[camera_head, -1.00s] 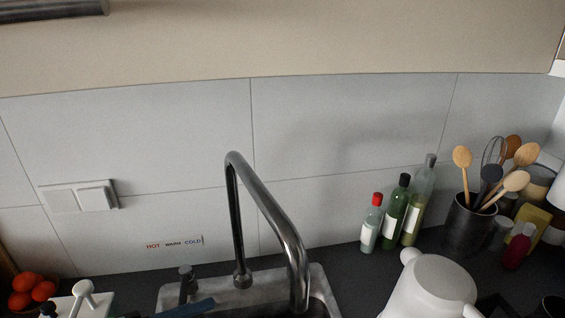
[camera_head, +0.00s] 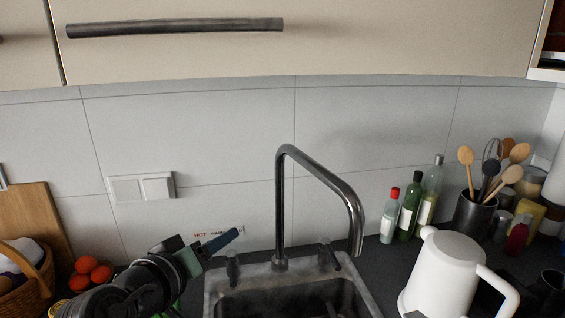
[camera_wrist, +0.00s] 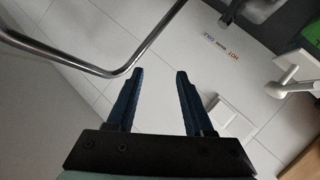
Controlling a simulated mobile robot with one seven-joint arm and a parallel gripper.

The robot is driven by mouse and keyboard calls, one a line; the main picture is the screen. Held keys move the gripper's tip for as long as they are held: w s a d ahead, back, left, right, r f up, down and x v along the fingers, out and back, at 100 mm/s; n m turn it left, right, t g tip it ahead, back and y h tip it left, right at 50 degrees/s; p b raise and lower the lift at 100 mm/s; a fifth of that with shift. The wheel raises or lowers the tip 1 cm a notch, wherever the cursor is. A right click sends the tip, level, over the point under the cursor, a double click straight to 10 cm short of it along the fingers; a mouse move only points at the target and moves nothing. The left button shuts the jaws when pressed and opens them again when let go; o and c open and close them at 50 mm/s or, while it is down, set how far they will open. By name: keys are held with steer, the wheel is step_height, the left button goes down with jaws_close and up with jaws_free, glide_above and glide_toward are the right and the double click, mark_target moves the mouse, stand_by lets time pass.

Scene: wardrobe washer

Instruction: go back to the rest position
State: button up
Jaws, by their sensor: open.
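My gripper (camera_head: 218,243) shows at the lower left of the head view, left of the tap (camera_head: 283,205) and in front of the tiled wall. In the wrist view my gripper (camera_wrist: 157,85) has its two dark blue fingers spread apart with nothing between them. The tap's pipe (camera_wrist: 120,70) crosses the upper left of that view, apart from the fingers.
A sink (camera_head: 290,295) lies below the tap. A white pitcher (camera_head: 443,275) stands to its right, with bottles (camera_head: 411,208) and a utensil pot (camera_head: 474,214) behind. A cupboard (camera_head: 380,40) hangs above.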

steer(key=s+d+r+m+t+y, duration=0.1)
steer(key=d+r+m+t+y, duration=0.25)
steer(key=r, duration=0.95)
steer(key=s+d+r+t, duration=0.4)
steer(key=s+r, duration=0.4)
steer(key=r, duration=0.2)
steer(key=s+d+r+t+y+b, duration=0.1)
steer(key=s+d+r+t, duration=0.2)
steer(key=s+r+t, duration=0.3)
steer(key=s+r, duration=0.3)
steer(key=r, duration=0.1)
steer(key=shift+s+d, duration=0.25)
steer(key=shift+d, duration=0.1)
steer(key=shift+t, duration=0.25)
